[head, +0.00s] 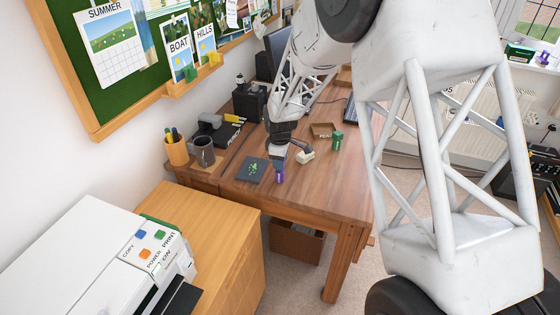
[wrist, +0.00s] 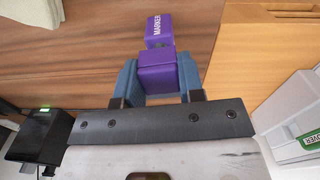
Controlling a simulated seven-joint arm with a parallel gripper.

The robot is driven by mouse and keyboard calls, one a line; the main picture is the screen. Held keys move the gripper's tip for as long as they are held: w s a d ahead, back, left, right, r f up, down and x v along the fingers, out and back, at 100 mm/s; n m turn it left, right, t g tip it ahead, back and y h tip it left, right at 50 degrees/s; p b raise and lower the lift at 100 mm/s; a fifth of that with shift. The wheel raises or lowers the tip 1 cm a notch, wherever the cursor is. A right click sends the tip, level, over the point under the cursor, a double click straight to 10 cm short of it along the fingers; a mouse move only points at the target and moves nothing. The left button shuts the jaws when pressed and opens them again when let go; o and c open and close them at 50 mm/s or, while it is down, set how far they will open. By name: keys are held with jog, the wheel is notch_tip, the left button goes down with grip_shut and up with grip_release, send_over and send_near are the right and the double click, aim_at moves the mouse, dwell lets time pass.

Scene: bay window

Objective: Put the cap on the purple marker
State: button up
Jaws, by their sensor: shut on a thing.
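My gripper (head: 278,161) is low over the front part of the wooden desk (head: 318,185). In the wrist view its two blue fingers (wrist: 158,78) are closed on the sides of a plain purple block, seemingly the cap (wrist: 157,72). Just past it shows the purple marker (wrist: 160,27), with a white "MARKER" label. The two pieces overlap in this view, and I cannot tell whether they touch or are joined. In the head view only a small purple patch (head: 280,177) shows beneath the fingertips, so the pieces cannot be told apart there.
A dark notebook (head: 251,170) lies left of my gripper. A cream-coloured object (head: 305,157) is close on its right. A green container (head: 337,140) and a cardboard tray (head: 322,130) stand behind. A grey mug (head: 204,152) and orange pen pot (head: 177,151) are at left. The desk's front right is clear.

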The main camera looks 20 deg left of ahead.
jog(key=o, duration=1.5)
jog(key=shift+c, duration=0.2)
jog(key=shift+r, duration=0.15)
jog(key=shift+r, duration=3.3)
grip_shut()
jog(key=shift+f, duration=3.15)
